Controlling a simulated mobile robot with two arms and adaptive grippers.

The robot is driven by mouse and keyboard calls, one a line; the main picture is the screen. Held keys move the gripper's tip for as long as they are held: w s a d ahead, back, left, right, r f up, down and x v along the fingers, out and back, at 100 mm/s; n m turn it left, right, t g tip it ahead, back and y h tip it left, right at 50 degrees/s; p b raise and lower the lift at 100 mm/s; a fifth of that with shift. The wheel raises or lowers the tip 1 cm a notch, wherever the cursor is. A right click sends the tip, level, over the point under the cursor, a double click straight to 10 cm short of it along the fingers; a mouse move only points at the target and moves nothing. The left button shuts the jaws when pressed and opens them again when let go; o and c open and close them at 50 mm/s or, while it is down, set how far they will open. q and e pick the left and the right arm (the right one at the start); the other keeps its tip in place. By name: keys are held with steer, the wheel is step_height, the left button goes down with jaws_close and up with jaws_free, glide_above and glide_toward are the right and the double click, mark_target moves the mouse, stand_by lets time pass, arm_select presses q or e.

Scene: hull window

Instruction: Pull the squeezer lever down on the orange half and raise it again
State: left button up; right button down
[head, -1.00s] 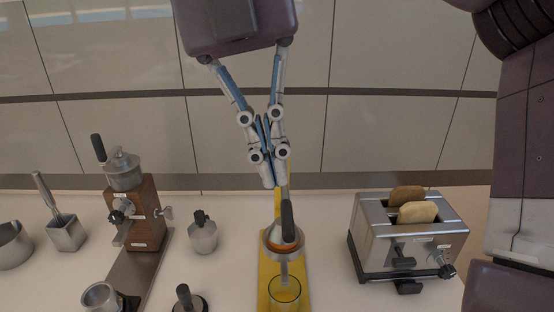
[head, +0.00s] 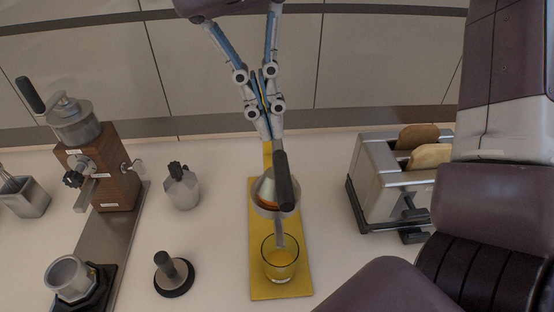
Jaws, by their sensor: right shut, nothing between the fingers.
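The squeezer stands on a yellow base (head: 263,225) in the middle of the counter in the head view. Its lever has a black handle (head: 285,182) that points towards me over the metal cup (head: 264,187). A strip of the orange half (head: 268,204) shows in the cup; the handle hides part of it. A glass with some juice (head: 281,262) stands on the base below the spout. My right gripper (head: 272,136) is shut and empty, with its fingertips just behind the handle's far end; I cannot tell whether they touch. My left gripper is out of view.
A toaster (head: 377,182) with bread stands to the right, partly behind my arm. The counter between the squeezer and toaster is clear.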

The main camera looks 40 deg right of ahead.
mark_target(279, 173)
steer(key=x, duration=0.3)
steer(key=shift+s+f+p, duration=0.15)
steer(key=shift+s+p, duration=0.05)
steer(key=shift+p, duration=0.2)
steer(key=shift+s+f, duration=0.1)
steer(key=shift+f, duration=0.5)
steer(key=shift+d+f, duration=0.1)
steer(key=shift+f, duration=0.15)
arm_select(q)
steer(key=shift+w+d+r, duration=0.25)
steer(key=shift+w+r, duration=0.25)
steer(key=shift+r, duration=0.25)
arm_select(e)
steer(key=f+t+b, duration=0.1)
steer(key=f+b, duration=0.1)
steer(key=b, duration=0.1)
steer(key=shift+s+f+h, duration=0.2)
steer(key=shift+h, duration=0.1)
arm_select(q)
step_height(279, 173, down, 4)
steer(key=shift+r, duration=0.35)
arm_select(e)
steer(key=shift+r, duration=0.1)
